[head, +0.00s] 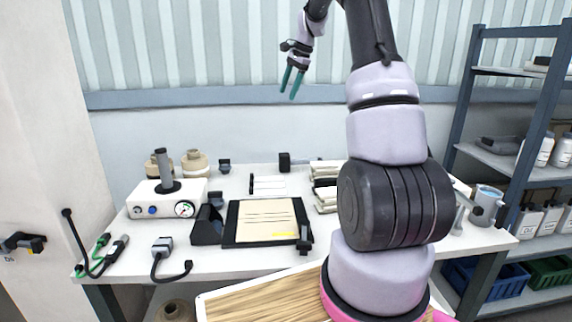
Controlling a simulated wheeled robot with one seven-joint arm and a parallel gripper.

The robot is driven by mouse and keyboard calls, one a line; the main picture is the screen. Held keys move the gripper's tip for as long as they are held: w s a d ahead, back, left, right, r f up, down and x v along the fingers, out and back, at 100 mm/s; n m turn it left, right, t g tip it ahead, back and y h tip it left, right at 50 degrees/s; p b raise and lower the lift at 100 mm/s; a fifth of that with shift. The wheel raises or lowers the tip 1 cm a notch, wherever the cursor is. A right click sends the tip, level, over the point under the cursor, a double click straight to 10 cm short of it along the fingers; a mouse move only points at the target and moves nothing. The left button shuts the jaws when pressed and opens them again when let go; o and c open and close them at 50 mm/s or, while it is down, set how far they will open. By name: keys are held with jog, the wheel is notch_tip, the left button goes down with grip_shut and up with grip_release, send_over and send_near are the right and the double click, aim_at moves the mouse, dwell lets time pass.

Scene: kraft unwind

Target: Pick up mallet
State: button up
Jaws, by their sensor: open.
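A dark block-shaped head with a thin handle running right looks like the mallet (284,162). It lies at the back of the white table (200,262), left of the stacked trays; it is small, so I cannot be sure of it. My gripper (291,86) has two teal fingers pointing down. It is open and empty, high in front of the wall panel, well above the table and apart from the mallet. My arm hides part of the table's right half.
A clipboard (232,222) lies mid-table with a small dark tool (305,240) at its right edge. A white gauge box (165,199) and cables (101,256) are at left. A mug (487,197) stands at right. Shelving (508,161) stands beyond the table's right end.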

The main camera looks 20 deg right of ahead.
jog(key=w+d+f+m, duration=0.1)
jog(key=w+d+f, duration=0.2)
jog(key=f, duration=0.3)
jog(key=w+d+f+m+g+y, duration=0.1)
jog(key=w+d+f+m, duration=0.15)
jog(key=f, duration=0.25)
jog(key=w+d+f+m, duration=0.1)
jog(key=w+d+f, duration=0.2)
jog(key=f, duration=0.3)
jog(key=m, duration=0.1)
send_near(294, 160)
jog(key=shift+g, duration=0.3)
jog(key=f, duration=0.3)
jog(key=w+f, duration=0.1)
jog(key=f, duration=0.1)
jog(key=shift+a+f, duration=0.15)
jog(key=shift+a, duration=0.15)
jog(key=x, duration=0.5)
jog(key=shift+w+a+f, duration=0.1)
jog(key=shift+a+f, duration=0.1)
jog(key=shift+a, duration=0.15)
grip_shut()
jog(key=shift+r, duration=0.1)
